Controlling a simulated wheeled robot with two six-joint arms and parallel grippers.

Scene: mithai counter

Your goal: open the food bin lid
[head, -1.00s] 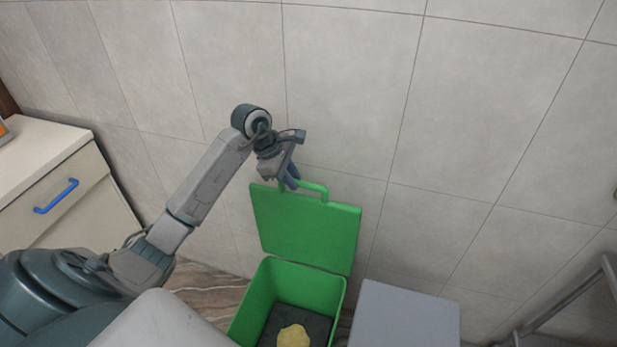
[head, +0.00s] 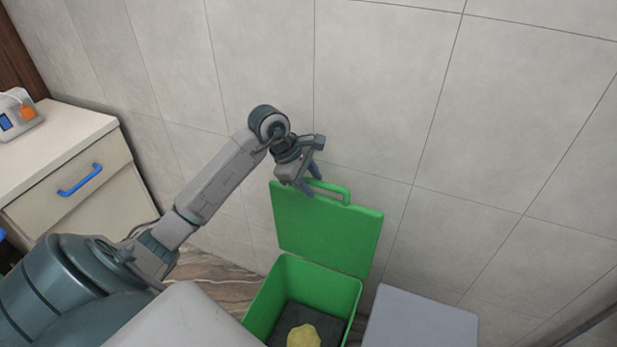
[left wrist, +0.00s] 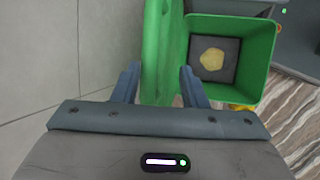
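The green food bin (head: 352,310) stands below the wall, and its inside shows. Its green lid (head: 328,232) is raised, standing up at the back of the bin against or near the tiled wall, with a loop handle (head: 347,193) on its top edge. My left gripper (head: 311,182) is at the lid's top edge by the handle, its fingers spread apart. In the left wrist view, the lid (left wrist: 161,50) lies between the open fingers, and the bin (left wrist: 262,50) is to the right. My right gripper is not in view.
A yellow lump (head: 303,336) lies on the dark bottom of the bin. A grey box-like top (head: 420,320) is right of the bin. A cream drawer cabinet (head: 60,165) with a blue handle stands at left. Tiled wall rises close behind the lid.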

